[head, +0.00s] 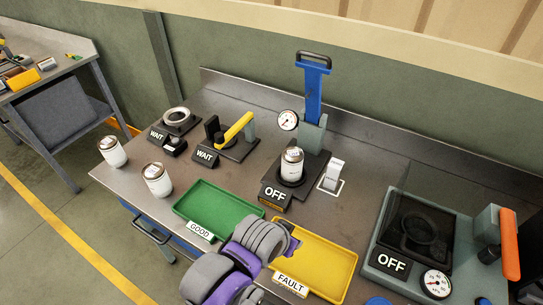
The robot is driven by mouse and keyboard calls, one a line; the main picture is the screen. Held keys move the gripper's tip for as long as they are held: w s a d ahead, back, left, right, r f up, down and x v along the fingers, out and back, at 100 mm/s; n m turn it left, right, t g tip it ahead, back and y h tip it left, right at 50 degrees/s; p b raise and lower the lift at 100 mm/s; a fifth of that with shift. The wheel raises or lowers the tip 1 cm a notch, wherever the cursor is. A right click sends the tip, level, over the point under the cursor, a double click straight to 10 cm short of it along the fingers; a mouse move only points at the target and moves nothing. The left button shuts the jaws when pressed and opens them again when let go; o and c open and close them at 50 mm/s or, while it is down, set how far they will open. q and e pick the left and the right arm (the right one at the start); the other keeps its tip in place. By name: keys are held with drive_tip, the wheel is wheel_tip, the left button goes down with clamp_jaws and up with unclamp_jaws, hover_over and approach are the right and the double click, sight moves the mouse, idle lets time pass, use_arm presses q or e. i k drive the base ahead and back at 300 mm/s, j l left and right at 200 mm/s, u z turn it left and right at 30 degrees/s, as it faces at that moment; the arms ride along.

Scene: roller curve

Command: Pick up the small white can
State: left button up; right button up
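Three small white cans with brownish lids are in the head view. One white can (112,152) stands upright at the table's left end. A second white can (157,181) stands to its right, left of the green tray. A third white can (293,166) stands on the black base of the blue-handled press (313,95), behind the "OFF" sign. An arm of mine, grey and purple, seemingly the left, reaches in from the bottom over the gap between the trays, apart from all cans. Its fingers cannot be made out. My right gripper is not in view.
A green "GOOD" tray (234,203) and a yellow "FAULT" tray (340,262) lie at the front, looking empty where visible. Two "WAIT" fixtures stand behind, one with a yellow lever (236,130). A grey gauge device (458,225) stands right. Bare tabletop surrounds the left cans.

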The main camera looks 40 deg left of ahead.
sight(293, 157)
drive_tip(key=j+u, duration=0.35)
drive_tip(key=k+j+u, duration=0.1)
drive_tip(key=j+u, duration=0.25)
drive_tip(key=l, duration=0.1)
